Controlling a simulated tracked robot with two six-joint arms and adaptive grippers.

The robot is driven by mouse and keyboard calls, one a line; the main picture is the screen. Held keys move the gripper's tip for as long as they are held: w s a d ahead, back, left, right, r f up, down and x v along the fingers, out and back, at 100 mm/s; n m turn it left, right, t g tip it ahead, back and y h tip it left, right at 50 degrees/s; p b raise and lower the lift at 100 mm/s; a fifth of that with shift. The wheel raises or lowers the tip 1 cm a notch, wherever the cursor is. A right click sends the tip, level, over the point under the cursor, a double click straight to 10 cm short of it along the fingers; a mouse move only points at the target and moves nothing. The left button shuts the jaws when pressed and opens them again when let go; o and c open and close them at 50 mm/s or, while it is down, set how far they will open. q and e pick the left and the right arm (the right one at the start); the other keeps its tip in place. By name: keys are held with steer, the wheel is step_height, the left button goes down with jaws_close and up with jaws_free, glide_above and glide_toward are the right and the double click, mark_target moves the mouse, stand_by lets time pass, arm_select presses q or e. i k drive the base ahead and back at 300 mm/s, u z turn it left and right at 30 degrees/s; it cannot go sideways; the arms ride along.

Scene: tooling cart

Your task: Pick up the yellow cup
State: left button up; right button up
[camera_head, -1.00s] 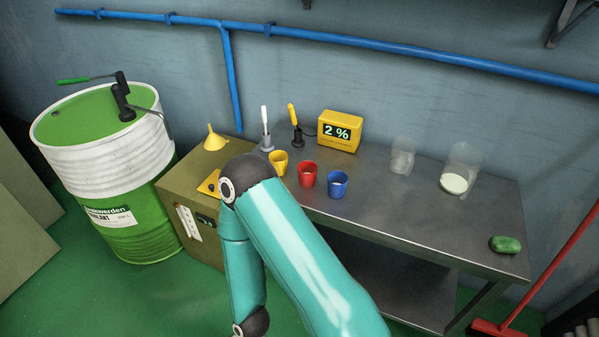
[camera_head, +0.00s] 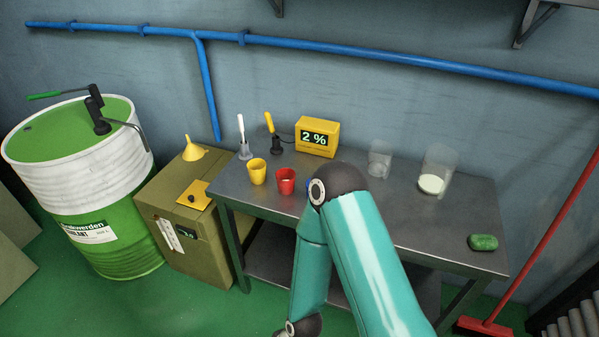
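The yellow cup (camera_head: 257,173) stands upright on the metal table (camera_head: 450,225), near its front left part. A red cup (camera_head: 286,182) stands just right of it. Only a sliver of a blue cup (camera_head: 309,184) shows; my teal arm covers the rest. That arm rises from the bottom edge, bends at a dark joint right of the red cup, and drops back down out of the picture. Neither gripper is in view. Nothing is seen touching the yellow cup.
Behind the cups stand two upright tools, with white (camera_head: 242,135) and yellow (camera_head: 270,127) handles, and a yellow display (camera_head: 318,137). Clear containers (camera_head: 436,170) and a green object (camera_head: 483,242) are at right. A box (camera_head: 165,209) with a funnel (camera_head: 193,150) and a drum (camera_head: 110,225) stand left.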

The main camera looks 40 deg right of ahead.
mark_target(256, 167)
steer(key=z, duration=0.35)
steer(key=i, duration=1.05)
steer(key=u, duration=0.05)
